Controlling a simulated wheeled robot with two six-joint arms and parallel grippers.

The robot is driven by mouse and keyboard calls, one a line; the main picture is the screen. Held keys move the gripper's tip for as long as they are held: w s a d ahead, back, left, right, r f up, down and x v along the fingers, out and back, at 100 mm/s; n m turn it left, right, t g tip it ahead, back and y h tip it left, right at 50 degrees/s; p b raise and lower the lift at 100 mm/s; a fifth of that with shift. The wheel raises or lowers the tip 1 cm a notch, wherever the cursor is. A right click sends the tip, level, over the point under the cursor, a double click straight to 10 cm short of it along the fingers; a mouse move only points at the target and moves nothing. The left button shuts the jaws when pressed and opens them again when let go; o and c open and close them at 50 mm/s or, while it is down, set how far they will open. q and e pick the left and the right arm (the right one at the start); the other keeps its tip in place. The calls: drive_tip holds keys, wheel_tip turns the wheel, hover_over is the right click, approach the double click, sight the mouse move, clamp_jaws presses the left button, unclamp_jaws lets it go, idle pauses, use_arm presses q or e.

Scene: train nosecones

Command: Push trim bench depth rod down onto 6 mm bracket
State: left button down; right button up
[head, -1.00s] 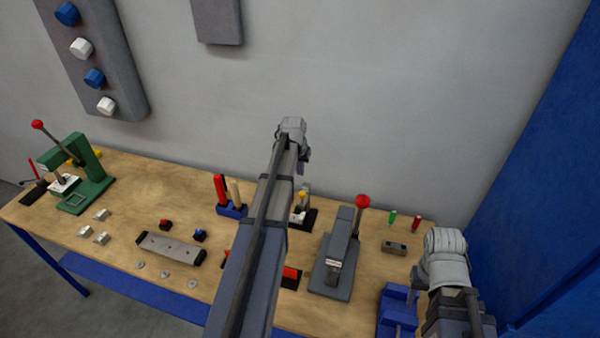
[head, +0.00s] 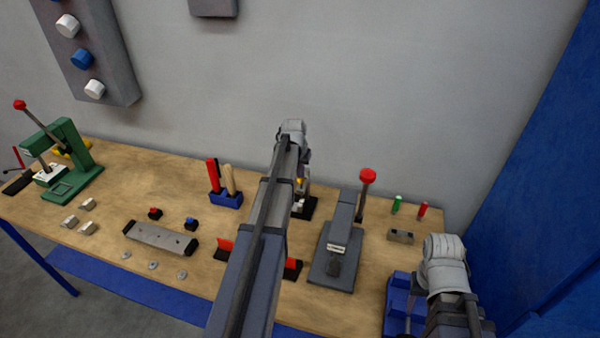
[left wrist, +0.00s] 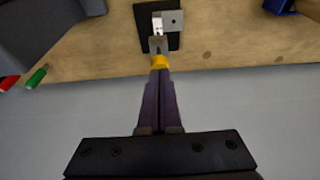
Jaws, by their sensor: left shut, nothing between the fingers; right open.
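The depth rod, with a yellow cap (left wrist: 160,62), stands over a black base plate at the back of the bench. In the left wrist view a pale metal bracket (left wrist: 172,20) sits on that plate (left wrist: 145,22) beside the rod. My left gripper (left wrist: 160,72) is shut and empty, its fingertips over or at the yellow cap; I cannot tell whether they touch. In the head view my left arm partly hides the rod, its yellow cap (head: 299,182) and the black base (head: 311,207). My right gripper is out of view; only its arm shows at lower right.
A grey lever press (head: 338,250) with a red knob stands right of my left arm. A blue holder with red and tan handles (head: 226,198) stands to its left. A green press (head: 70,160) is far left. A blue fixture (head: 398,300) is beside my right arm.

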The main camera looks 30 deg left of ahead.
use_arm(q)
wheel_tip(320, 180, down, 3)
drive_tip(key=b, duration=0.2)
drive_tip(key=shift+r+b, duration=0.15)
drive_tip(key=shift+b, duration=0.2)
drive_tip(key=shift+r, duration=0.25)
drive_tip(key=shift+r+p, duration=0.5)
drive_tip(key=shift+p, duration=0.25)
drive_tip(key=a+p+v, duration=0.1)
drive_tip(key=p+v, duration=1.1)
drive_tip(key=shift+w+d+r, duration=0.25)
drive_tip(key=shift+d+r, duration=0.2)
